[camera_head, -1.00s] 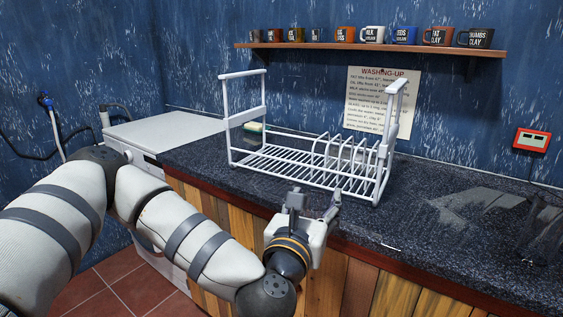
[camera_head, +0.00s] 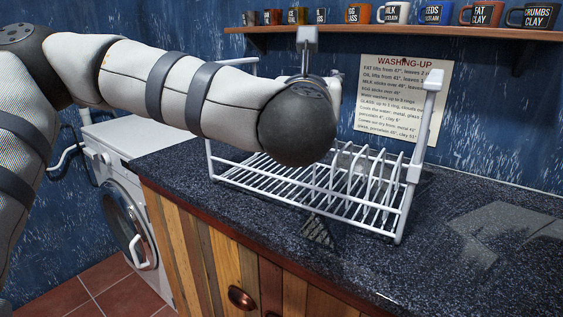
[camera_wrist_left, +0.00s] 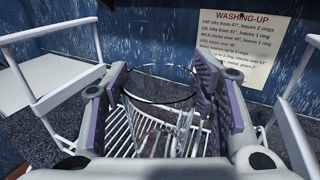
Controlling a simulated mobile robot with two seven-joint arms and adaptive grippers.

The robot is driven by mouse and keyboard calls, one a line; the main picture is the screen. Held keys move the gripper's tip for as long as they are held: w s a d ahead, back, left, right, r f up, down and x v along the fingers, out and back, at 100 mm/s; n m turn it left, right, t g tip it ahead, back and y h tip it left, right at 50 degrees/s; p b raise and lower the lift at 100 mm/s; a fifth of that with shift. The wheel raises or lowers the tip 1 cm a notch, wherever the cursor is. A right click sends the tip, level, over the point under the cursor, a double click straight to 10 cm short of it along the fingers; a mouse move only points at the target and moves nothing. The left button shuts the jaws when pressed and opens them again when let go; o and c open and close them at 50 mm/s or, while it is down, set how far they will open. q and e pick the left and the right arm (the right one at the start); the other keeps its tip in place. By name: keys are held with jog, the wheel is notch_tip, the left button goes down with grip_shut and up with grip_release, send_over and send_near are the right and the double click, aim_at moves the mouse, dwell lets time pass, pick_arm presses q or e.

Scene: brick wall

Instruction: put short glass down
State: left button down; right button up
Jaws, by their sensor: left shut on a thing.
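The short glass (camera_wrist_left: 160,98) is clear and shows in the left wrist view as a round rim between the two finger pads. My left gripper (camera_wrist_left: 162,82) is shut on it, one pad on each side. The white wire dish rack (camera_wrist_left: 125,135) shows through and below the glass, so the glass is held above the rack. In the head view my left forearm hides most of the gripper, and I cannot make out the glass there. The rack stands on the dark counter, with its upright plate wires (camera_head: 365,180) towards the right. My right gripper is not in view.
The speckled counter (camera_head: 470,265) is clear to the right of the rack. A tall rack post (camera_head: 414,150) rises at its right end. A shelf (camera_head: 400,33) with several mugs and a washing-up notice (camera_head: 400,100) are on the wall behind. A washing machine (camera_head: 125,215) stands at left.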

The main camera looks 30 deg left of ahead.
pick_arm(q)
jog(key=w+a+f+b, duration=0.1)
jog(key=w+a+f, duration=0.5)
jog(key=a+f, duration=0.6)
jog(key=shift+f, duration=0.3)
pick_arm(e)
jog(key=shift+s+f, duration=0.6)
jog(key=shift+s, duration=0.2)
pick_arm(q)
jog(key=shift+w, duration=0.1)
jog(key=shift+f, duration=0.25)
jog(key=c, duration=0.6)
grip_release()
jog(key=shift+c, duration=0.2)
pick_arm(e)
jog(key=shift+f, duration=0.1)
pick_arm(q)
jog(key=shift+r, duration=0.15)
